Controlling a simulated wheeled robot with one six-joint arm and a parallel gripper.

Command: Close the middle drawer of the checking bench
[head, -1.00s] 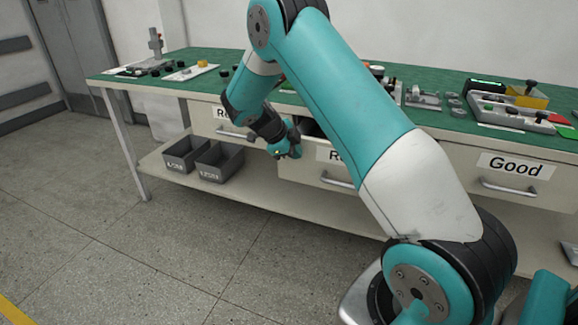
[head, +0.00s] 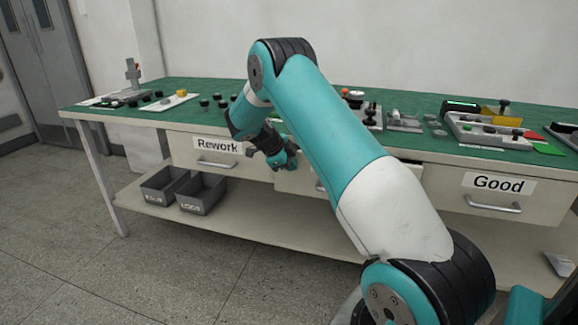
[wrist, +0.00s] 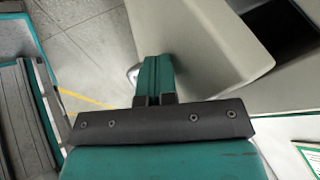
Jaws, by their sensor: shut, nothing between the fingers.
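The checking bench (head: 85,113) has a green top and pale drawers. Its middle drawer (head: 293,184) sits between the Rework and Good drawers, mostly hidden behind my arm in the head view. It stands a little open. In the wrist view, the drawer's pale front (wrist: 190,40) has a dark gap (wrist: 283,25) behind its top edge. My gripper (head: 287,160) is at the left part of the drawer front. In the wrist view its shut fingers (wrist: 155,75) are against or very near the front; exact contact cannot be told. They hold nothing.
The Rework drawer (head: 205,152) and Good drawer (head: 500,190) look shut. Two grey bins (head: 200,195) stand on the lower shelf (head: 240,222). Fixtures and small parts lie on the bench top. The floor (head: 150,270) at front left is clear.

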